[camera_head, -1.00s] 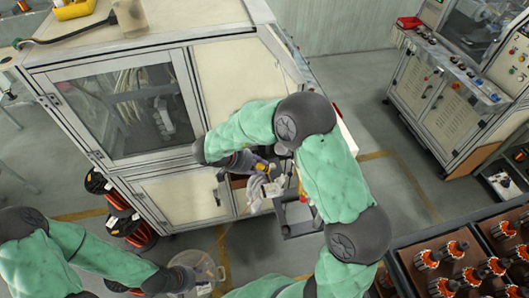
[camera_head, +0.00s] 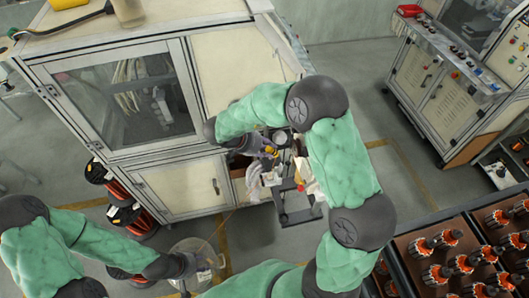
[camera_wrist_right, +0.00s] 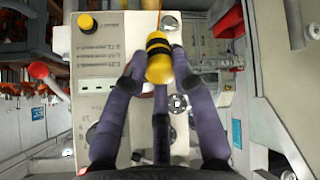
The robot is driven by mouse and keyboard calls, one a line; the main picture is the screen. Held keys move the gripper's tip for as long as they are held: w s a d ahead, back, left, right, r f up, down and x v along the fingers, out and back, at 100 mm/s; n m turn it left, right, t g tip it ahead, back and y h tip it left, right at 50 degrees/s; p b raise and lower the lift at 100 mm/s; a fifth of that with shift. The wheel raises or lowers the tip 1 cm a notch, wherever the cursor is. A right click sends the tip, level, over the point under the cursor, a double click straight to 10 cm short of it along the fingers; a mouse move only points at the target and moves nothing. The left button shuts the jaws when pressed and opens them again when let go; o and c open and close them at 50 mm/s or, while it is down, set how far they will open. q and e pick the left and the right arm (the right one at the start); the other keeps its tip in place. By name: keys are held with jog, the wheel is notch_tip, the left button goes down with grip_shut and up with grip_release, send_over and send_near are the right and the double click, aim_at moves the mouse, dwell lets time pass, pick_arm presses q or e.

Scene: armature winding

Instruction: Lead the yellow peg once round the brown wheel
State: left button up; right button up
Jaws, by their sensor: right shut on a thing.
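The yellow peg (camera_wrist_right: 159,58) with black bands is held between the dark fingers of my right gripper (camera_wrist_right: 160,70) in the right wrist view. A thin orange wire (camera_wrist_right: 160,18) runs up from the peg. I cannot make out the brown wheel; the fingers and arm cover part of the area. My left gripper (camera_head: 193,263) is low at the bottom left of the head view, its fingers too small to read.
A pale panel (camera_wrist_right: 88,60) with a yellow button and knobs lies behind the peg. A large cabinet (camera_head: 180,190) stands close to the right gripper. Wire spools (camera_head: 130,218) stand at its left. A rack of armatures (camera_head: 470,262) is at lower right.

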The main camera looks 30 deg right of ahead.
notch_tip(320, 180, up, 8)
jog(key=shift+f, duration=0.25)
jog(key=shift+s+a+f, duration=0.65)
jog(key=shift+s+f, duration=1.05)
jog(key=shift+s, duration=0.9)
jog(key=shift+w+d+f, duration=0.25)
jog(key=shift+w+f, duration=0.75)
jog(key=shift+f, duration=0.1)
jog(key=shift+w+d+f, duration=0.25)
jog(key=shift+w+f, duration=0.75)
jog(key=shift+f, duration=0.05)
